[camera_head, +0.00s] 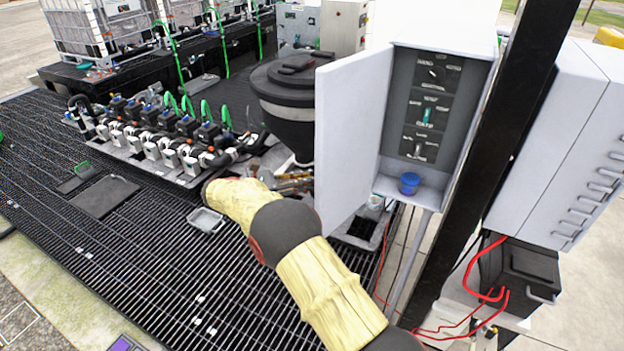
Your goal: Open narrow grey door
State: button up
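A narrow grey door (349,140) hangs on the left side of a light grey control box (444,195). The door stands swung open, and the inside of the box shows. My arm, in a cream cover, reaches up from the bottom edge and bends to the left of the door. What seems to be my gripper (292,181) is at the door's left edge, small and partly hidden by my arm and the door. I cannot tell whether it touches the door or whether its fingers are open.
Inside the box are three rotary switches (427,116) on a dark panel and a blue cap (409,183) on its floor. A black post (490,165) stands right of the box, before a larger grey cabinet (560,150). A black hopper (287,100) stands behind the door. Open grating (150,255) lies left.

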jog(key=shift+o, duration=0.2)
jog(key=shift+a+r, duration=0.1)
jog(key=shift+r, duration=0.05)
jog(key=s+a, duration=0.1)
jog(key=a, duration=0.6)
jog(key=shift+a, duration=0.15)
jog(key=shift+s, duration=0.1)
jog(key=shift+f, duration=0.25)
